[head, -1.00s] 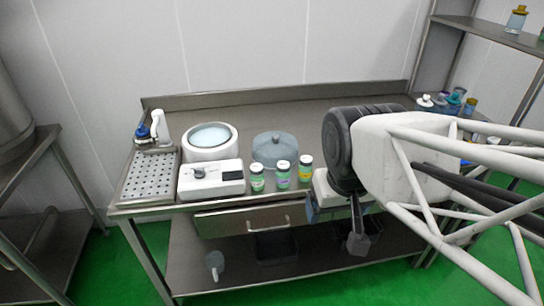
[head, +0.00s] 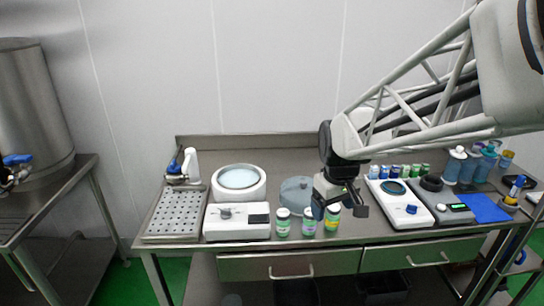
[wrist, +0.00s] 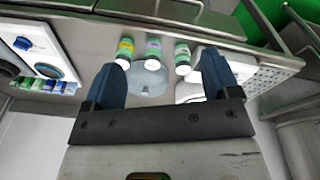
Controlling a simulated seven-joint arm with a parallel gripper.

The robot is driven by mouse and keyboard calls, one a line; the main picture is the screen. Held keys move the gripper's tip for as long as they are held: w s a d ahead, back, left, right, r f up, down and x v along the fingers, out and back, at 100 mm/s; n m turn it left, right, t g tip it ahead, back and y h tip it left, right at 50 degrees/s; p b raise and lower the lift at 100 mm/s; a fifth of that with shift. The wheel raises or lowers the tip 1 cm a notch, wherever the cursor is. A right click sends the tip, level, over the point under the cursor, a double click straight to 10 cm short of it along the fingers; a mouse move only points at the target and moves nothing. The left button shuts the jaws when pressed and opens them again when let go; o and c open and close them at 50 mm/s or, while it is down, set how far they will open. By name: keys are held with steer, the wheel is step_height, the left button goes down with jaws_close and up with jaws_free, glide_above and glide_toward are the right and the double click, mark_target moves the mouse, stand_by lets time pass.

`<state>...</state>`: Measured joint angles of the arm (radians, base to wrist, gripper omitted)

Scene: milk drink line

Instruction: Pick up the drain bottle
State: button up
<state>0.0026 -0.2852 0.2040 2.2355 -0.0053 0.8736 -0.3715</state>
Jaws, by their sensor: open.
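My gripper (head: 340,207) is open and empty, just above and beside the yellow-labelled one. In the wrist view my gripper (wrist: 160,72) has its fingers wide apart with nothing between them.
A perforated drain tray (head: 173,220) lies at the table's left, with a white and blue fitting (head: 190,165) behind it. A white machine (head: 236,233), a round white-rimmed bowl (head: 240,197) and a grey-blue lidded pot (head: 294,190) surround the bottles. Scales and jars crowd the right.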

mark_target(310, 220)
steer(key=w+f+n, duration=0.1)
steer(key=w+f, duration=0.3)
steer(key=w, duration=0.1)
steer(key=w+f+n, duration=0.1)
steer(key=w+f, duration=0.2)
steer(key=w, duration=0.3)
steer(key=w+f+n+g, duration=0.1)
steer(key=w+f+n, duration=0.1)
steer(key=w+f, duration=0.2)
steer(key=shift+w+a+f, duration=0.1)
steer(key=shift+w+f, duration=0.05)
steer(key=shift+w, duration=0.3)
steer(key=shift+w+a+f, duration=0.1)
steer(key=shift+w+f, duration=0.05)
steer(key=shift+w, duration=0.3)
steer(key=shift+w+f, duration=0.45)
steer(key=shift+f, duration=0.1)
steer(key=shift+f, duration=1.2)
steer(key=shift+f, duration=0.1)
steer(key=shift+a+f, duration=0.15)
steer(key=shift+f, duration=2.35)
steer(key=shift+c, duration=0.5)
